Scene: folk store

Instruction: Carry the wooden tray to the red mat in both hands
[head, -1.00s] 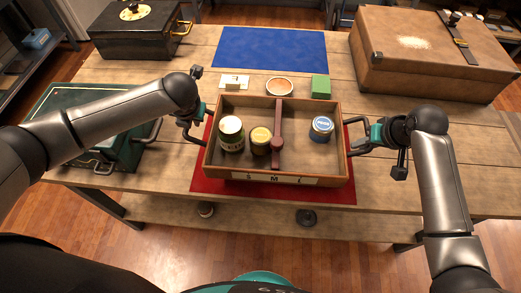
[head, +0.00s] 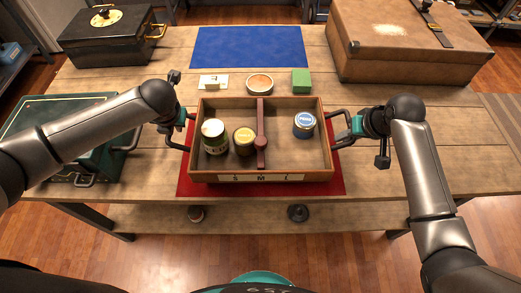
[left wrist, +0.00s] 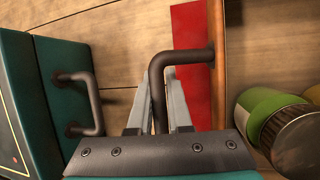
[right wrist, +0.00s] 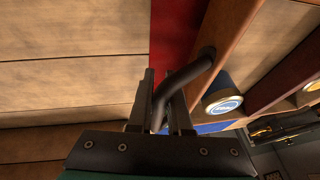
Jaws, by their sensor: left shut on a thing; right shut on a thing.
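The wooden tray (head: 295,155) is over the red mat (head: 337,187), which shows along its front and sides. I cannot tell whether its underside touches the mat. My left gripper (head: 184,129) is shut on the tray's left handle, a dark bar (left wrist: 158,85) in the left wrist view. My right gripper (head: 345,129) is shut on the right handle, which shows in the right wrist view (right wrist: 178,82).
A blue mat (head: 249,46) lies further back. A green case (head: 75,150) stands left, a black box (head: 105,38) back left, a brown suitcase (head: 405,45) back right.

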